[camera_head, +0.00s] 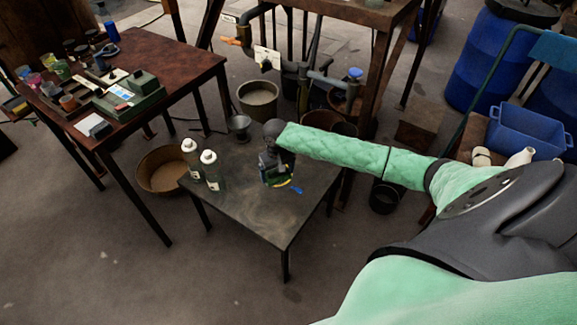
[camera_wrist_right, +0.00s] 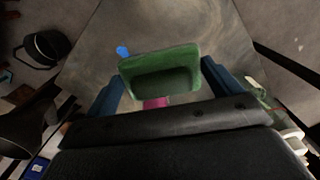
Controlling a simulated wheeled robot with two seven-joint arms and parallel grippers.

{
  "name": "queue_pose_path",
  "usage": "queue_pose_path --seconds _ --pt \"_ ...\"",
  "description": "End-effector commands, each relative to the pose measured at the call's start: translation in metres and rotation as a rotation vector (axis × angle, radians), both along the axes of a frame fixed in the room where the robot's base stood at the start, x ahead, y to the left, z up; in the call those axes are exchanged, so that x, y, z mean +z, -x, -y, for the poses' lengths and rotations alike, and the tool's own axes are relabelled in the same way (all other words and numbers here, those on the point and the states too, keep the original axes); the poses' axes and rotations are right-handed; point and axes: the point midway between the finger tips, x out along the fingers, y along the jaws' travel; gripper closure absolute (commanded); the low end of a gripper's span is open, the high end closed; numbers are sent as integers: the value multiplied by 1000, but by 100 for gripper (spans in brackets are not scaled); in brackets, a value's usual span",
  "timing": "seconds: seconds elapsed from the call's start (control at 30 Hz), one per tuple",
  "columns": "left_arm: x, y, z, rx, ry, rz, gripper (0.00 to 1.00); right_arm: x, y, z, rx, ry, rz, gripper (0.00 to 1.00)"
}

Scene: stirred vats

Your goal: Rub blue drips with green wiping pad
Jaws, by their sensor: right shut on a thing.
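My right gripper (camera_head: 274,178) reaches in from the right and is over the low dark table (camera_head: 245,223). It is shut on the green wiping pad (camera_wrist_right: 160,62), which sits between its two blue fingers in the right wrist view. In the head view the pad is mostly hidden by the gripper. A blue drip (camera_head: 296,190) lies on the tabletop just right of the gripper; blue also shows beside the pad in the wrist view (camera_wrist_right: 122,52). A small pink patch (camera_wrist_right: 155,102) shows below the pad, partly hidden. I cannot tell whether the pad touches the tabletop. My left gripper is not in view.
Two white-capped bottles (camera_head: 209,168) stand at the table's left side, and a dark metal cup (camera_head: 239,127) at its back corner. The table's front is clear. A red-brown table (camera_head: 190,63) with jars and a green case stands at back left. Buckets (camera_head: 258,99) and pipes are behind.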

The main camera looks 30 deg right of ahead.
Motion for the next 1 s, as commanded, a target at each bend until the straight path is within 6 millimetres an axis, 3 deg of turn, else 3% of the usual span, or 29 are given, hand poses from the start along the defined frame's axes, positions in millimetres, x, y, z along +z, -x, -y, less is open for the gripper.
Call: queue_pose_path --seconds 0.1,0.2,0.3,0.67,1.0 --pt "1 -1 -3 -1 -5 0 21 -35 -15 38 34 5 1 37" --pt "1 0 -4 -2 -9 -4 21 -57 -28 61 100 6 4 37" --pt "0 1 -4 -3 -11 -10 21 -68 -38 72 176 7 6 37" --pt "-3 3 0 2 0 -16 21 -76 -48 75 295 7 8 37" --pt "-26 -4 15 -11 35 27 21 -91 -47 74 294 7 8 37"
